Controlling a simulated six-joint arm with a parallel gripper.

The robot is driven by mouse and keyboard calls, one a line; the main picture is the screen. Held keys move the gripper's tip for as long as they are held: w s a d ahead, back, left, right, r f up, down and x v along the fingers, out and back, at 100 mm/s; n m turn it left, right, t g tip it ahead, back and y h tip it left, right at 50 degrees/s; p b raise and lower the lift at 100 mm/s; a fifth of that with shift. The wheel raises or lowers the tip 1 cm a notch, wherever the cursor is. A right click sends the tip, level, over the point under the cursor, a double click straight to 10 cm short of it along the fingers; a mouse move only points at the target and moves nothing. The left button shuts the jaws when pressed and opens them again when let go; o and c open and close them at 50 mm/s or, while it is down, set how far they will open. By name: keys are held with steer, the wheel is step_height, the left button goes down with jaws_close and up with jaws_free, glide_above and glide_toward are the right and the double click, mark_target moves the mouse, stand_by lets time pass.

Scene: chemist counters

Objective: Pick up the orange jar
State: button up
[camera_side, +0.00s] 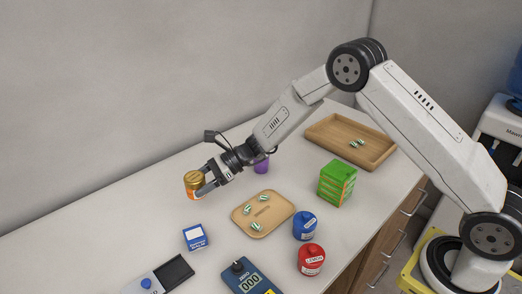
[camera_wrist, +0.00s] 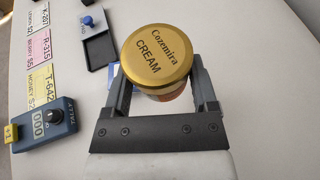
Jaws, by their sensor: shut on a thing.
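A blue-and-white box (camera_side: 195,237) stands in front of the jar. A purple item (camera_side: 262,166) stands behind my wrist.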

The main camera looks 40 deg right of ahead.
steer(key=s+d+r, duration=0.2)
steer(key=s+r, duration=0.1)
steer(key=s, duration=0.4)
steer(key=shift+s+r, duration=0.2)
steer(key=shift+d, duration=0.15)
stand_by(0.4)
